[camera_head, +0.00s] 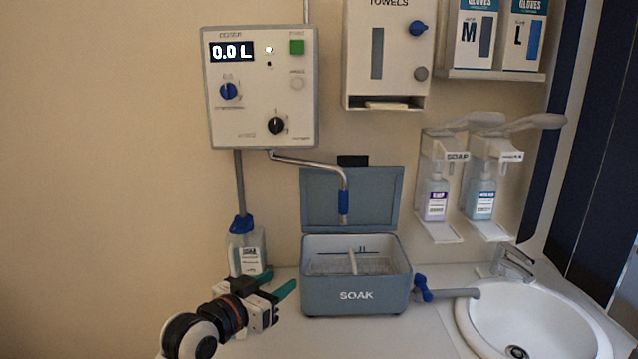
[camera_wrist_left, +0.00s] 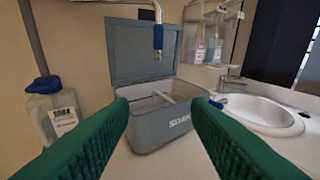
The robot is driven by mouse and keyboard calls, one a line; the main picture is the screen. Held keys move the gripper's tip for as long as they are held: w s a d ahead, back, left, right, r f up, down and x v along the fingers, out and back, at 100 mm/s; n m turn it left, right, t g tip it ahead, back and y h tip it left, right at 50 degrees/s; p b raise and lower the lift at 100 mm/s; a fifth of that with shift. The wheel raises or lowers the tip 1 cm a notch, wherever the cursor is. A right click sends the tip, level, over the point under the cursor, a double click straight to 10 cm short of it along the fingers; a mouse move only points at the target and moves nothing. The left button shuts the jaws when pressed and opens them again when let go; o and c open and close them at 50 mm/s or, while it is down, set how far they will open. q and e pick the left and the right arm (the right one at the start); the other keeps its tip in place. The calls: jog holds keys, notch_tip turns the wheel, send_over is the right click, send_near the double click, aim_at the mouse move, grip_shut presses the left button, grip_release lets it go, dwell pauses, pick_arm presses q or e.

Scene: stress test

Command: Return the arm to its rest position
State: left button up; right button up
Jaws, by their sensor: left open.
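My left gripper (camera_head: 279,283) comes in from the lower left of the head view, its green fingers open and empty. It is at the left front of the blue-grey soak box (camera_head: 355,305), apart from it. In the left wrist view the two green fingers (camera_wrist_left: 160,130) spread wide, with the soak box (camera_wrist_left: 150,125) between and beyond them. The box lid (camera_head: 350,200) is raised, and an inner tray with a divider shows inside. My right gripper is in neither view.
A bottle with a blue cap (camera_head: 248,250) stands behind my left gripper. A doser panel (camera_head: 262,88) reading 0.0 L hangs above, with a spout (camera_head: 343,185) over the box. A blue-handled valve (camera_head: 424,290) juts from the box's right side, near the sink (camera_head: 540,318).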

pick_arm(q)
jog(key=s+a+f+n+g+y, duration=0.1)
jog(key=s+a+f+g+y, duration=0.15)
jog(key=s+f, duration=0.6)
jog(key=s+a+f+n+g+y, duration=0.1)
jog(key=s+a+f+g+y, duration=0.15)
jog(key=s+f, duration=0.65)
jog(key=s+a+f+n+g+y, duration=0.1)
jog(key=s+a+f+g+y, duration=0.2)
jog(key=s, duration=0.7)
jog(key=s+a+f+n+g, duration=0.15)
jog(key=s+a+f, duration=0.35)
jog(key=s, duration=0.5)
notch_tip(320, 180, down, 26)
jog(key=g, duration=0.2)
jog(key=s+a+f+g, duration=0.1)
jog(key=s+a+f, duration=0.1)
jog(key=s+f, duration=1.4)
jog(key=shift+s+a+m, duration=0.15)
jog(key=shift+s+m, duration=0.3)
jog(key=shift+s, duration=0.05)
